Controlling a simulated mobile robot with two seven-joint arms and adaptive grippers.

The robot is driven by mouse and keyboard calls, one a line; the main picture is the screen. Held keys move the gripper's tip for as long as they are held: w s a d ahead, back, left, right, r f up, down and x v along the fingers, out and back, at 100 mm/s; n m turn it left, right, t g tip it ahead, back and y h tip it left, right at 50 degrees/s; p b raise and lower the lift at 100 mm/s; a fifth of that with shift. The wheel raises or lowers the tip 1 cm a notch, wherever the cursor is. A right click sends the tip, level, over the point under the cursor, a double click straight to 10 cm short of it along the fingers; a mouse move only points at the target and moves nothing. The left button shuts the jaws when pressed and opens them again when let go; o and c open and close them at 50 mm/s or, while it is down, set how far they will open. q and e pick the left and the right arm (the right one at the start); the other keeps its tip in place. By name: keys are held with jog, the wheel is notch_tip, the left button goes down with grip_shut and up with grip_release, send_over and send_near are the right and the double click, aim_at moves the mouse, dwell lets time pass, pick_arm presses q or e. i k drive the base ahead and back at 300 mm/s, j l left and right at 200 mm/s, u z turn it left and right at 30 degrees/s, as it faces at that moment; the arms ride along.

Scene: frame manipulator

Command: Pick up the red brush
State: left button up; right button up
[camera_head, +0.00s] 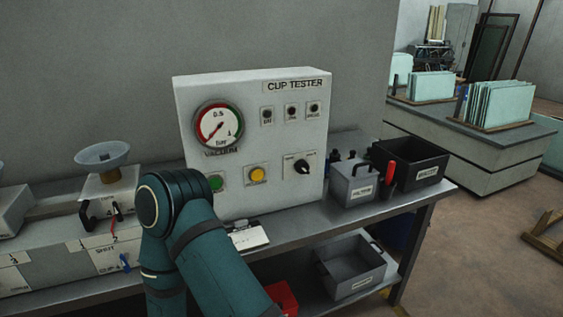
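A slim red upright thing (391,171), which looks like the handle of the red brush, stands between a grey box and a black bin at the right end of the bench. Its lower end is hidden, and I cannot make out bristles. One of my dark teal arms rises from the bottom of the view in front of the bench, bent at a joint left of the tester. Neither gripper is in view, so what they hold cannot be seen.
The cup tester (255,140) stands on the metal bench (300,231). The grey box (356,184) and black bin (411,161) are to its right. A grey bin (351,268) and a red container (281,299) sit lower down. Floor at right is mostly clear.

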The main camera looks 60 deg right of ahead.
aim_at(392, 167)
jog(key=z, duration=2.7)
